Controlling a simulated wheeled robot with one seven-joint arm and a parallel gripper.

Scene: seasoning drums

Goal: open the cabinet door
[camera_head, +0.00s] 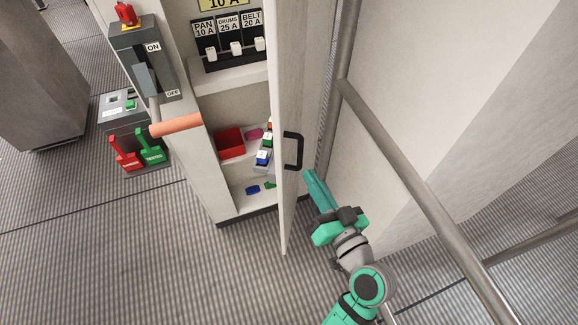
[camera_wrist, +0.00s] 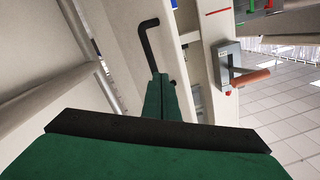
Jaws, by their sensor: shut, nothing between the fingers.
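The cabinet door (camera_head: 308,70) stands swung open, seen nearly edge-on in the head view, with the cabinet's inside showing to its left. Its black bar handle (camera_head: 300,150) sits on the door's right-hand face. My gripper (camera_head: 309,174) is shut and empty, just right of the door and a little below the handle. In the wrist view the green fingers (camera_wrist: 160,78) are together, their tips close to the lower end of the handle (camera_wrist: 146,42). I cannot tell whether they touch the door or handle.
Inside the cabinet (camera_head: 230,85) are labelled breakers (camera_head: 236,48), a red bin (camera_head: 230,144) and small coloured parts. A lever switch (camera_head: 146,75) with an orange grip juts out at left. Metal rails (camera_head: 400,180) run close to the right of my arm. Open floor lies in front.

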